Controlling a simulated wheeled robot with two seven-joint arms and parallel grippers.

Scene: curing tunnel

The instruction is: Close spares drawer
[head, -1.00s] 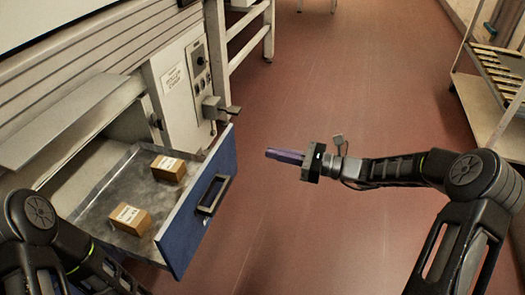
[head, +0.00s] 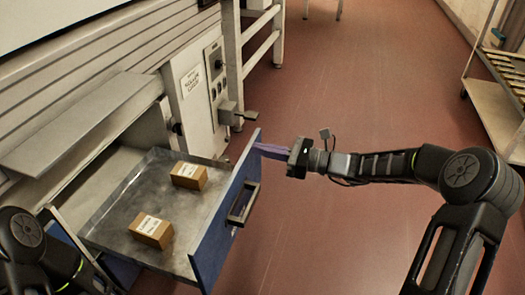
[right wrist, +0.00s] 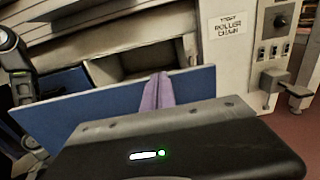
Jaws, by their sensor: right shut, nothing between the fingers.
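The spares drawer stands open, pulled out from the machine, in the head view. Its blue front (head: 211,248) has a dark handle (head: 243,204). Two small brown boxes (head: 189,176) (head: 152,231) lie in its grey metal tray (head: 118,226). My right gripper (head: 263,150) is shut and empty, its purple fingers at the upper far end of the blue front; whether they touch cannot be told. In the right wrist view the purple fingers (right wrist: 157,92) overlap the blue front (right wrist: 85,108). My left arm is at the lower left; its gripper is out of view.
A control panel (head: 214,72) with a knob and a grey lever-like fitting (head: 236,114) is on the machine beyond the drawer. A rack (head: 497,112) stands at the right. The red floor (head: 350,85) between is clear.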

